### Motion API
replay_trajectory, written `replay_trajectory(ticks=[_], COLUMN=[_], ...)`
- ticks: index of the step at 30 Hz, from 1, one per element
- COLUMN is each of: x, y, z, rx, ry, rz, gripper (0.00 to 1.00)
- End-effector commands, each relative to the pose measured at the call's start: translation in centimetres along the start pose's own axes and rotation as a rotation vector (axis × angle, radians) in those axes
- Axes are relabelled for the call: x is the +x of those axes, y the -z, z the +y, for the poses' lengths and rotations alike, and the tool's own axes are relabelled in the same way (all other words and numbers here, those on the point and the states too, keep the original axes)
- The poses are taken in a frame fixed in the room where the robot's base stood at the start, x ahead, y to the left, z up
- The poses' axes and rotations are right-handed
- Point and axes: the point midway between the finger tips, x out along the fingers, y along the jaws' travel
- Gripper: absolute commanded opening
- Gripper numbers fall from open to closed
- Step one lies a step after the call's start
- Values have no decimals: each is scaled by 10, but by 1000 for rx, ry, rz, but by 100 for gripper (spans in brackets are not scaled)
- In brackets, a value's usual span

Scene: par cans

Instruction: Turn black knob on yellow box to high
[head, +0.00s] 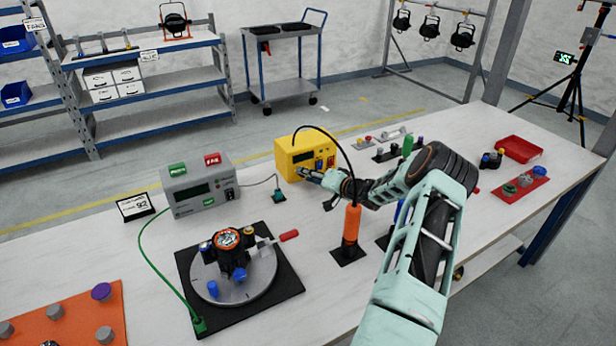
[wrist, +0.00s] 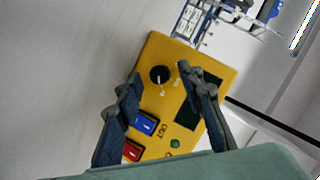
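The yellow box (head: 292,143) stands at the back edge of the white table, its front toward me. In the wrist view the yellow box (wrist: 152,52) looks tilted, and its black knob (wrist: 160,75) is in the upper part of the panel. Small white marks lie beside the knob; their wording is too small to read. My gripper (wrist: 159,75) is open, with one finger on each side of the knob in the picture. I cannot tell whether the fingers touch it. In the head view my gripper (head: 307,174) is at the box's lower front and hides the knob.
On the box panel are a blue switch (wrist: 145,123), a red switch (wrist: 132,151) and a green button (wrist: 175,143). A grey box (head: 198,186) stands to the left. An orange upright tool (head: 351,228) with a black cable arching to the yellow box stands near my arm.

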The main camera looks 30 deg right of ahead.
Motion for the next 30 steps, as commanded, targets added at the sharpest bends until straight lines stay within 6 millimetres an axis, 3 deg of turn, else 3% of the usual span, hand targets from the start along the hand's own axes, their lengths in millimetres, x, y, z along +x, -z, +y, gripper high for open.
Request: replay_trajectory(ticks=[10, 21, 30], x=[-2, -18, -27], y=[4, 40, 57], z=[-6, -53, -75], rx=[-1, -5, 0], ry=[0, 1, 0], rz=[-2, -1, -1], gripper=[35, 35, 35])
